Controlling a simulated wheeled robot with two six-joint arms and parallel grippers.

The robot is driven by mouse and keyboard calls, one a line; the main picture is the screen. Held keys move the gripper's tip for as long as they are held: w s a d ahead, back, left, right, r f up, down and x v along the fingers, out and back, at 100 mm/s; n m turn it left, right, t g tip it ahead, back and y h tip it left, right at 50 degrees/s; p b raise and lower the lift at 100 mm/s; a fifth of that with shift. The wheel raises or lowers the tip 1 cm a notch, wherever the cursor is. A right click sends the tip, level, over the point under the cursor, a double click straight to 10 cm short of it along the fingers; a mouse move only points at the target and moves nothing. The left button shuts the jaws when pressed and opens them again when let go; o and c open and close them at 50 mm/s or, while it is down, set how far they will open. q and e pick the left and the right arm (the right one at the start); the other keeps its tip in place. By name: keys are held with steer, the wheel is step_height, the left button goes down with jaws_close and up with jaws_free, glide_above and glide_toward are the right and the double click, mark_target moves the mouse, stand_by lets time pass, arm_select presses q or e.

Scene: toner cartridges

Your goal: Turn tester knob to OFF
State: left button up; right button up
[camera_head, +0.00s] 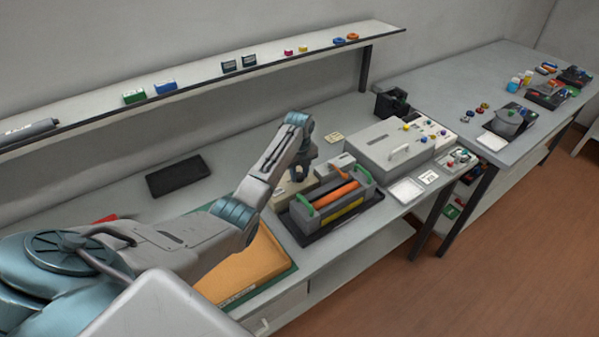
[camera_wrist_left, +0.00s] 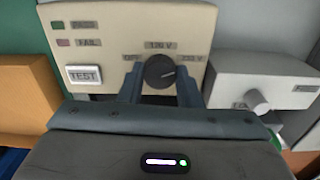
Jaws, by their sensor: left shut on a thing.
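The tester (camera_wrist_left: 110,22) is a beige box in the left wrist view. It has PASS and FAIL lamps, a TEST button (camera_wrist_left: 84,75) and a dark round knob (camera_wrist_left: 160,70). Labels sit left of, above and right of the knob; the top one reads 120 V and the left one is partly hidden. The knob's light mark points right, toward the right-hand label. My left gripper (camera_wrist_left: 160,84) has one finger on each side of the knob and is shut on it. In the head view my left gripper (camera_head: 303,172) hides much of the tester (camera_head: 290,193). My right gripper is not seen.
A grey box with a light knob (camera_wrist_left: 257,101) stands right of the tester. A dark tray (camera_head: 318,234) with a cartridge and orange roller (camera_head: 336,194) lies in front. A large grey box (camera_head: 385,145) stands further right.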

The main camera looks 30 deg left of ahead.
arm_select(q)
steer(key=n+p, duration=0.2)
steer(key=n, duration=0.1)
steer(key=shift+r, duration=0.25)
steer(key=n+p, duration=0.2)
steer(key=n, duration=0.2)
steer(key=n+p, duration=0.1)
steer(key=n, duration=0.2)
steer(key=shift+n, duration=0.3)
steer(key=n+p, duration=0.1)
steer(key=n, duration=0.2)
steer(key=shift+n, duration=0.3)
steer(key=n+p, duration=0.1)
steer(key=n, duration=0.1)
steer(key=shift+w+f+n, duration=0.1)
steer(key=shift+n, duration=0.3)
steer(key=n, duration=0.3)
steer(key=shift+n, duration=0.3)
steer(key=n, duration=0.3)
steer(key=shift+n, duration=2)
